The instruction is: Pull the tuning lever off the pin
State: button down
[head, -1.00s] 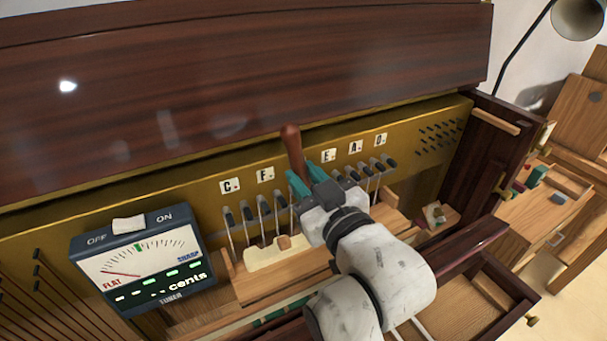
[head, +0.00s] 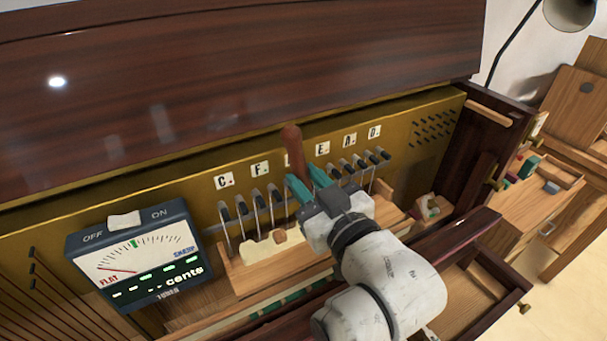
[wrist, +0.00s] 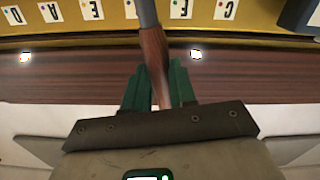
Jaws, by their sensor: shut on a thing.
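The tuning lever (head: 293,148) has a brown wooden handle that stands up in front of the brass plate, between the F and E labels. In the wrist view its handle (wrist: 155,58) runs into a grey shaft (wrist: 147,14). My gripper (head: 304,175) has teal fingers shut on the handle. In the wrist view the fingers (wrist: 158,88) lie on both sides of it. The lever's lower end and the pin under it are hidden behind my gripper, so I cannot tell whether they touch. Several dark-topped pins (head: 257,196) stand in a row to either side.
A tuner box (head: 138,258) stands at the left, its needle toward FLAT. A wooden ledge (head: 280,262) with a pale cloth-like patch lies below the pins. An open drawer (head: 480,285) is at lower right. The dark wooden lid (head: 240,75) rises behind the plate.

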jog(key=shift+v, duration=2.25)
jog(key=shift+d, duration=0.1)
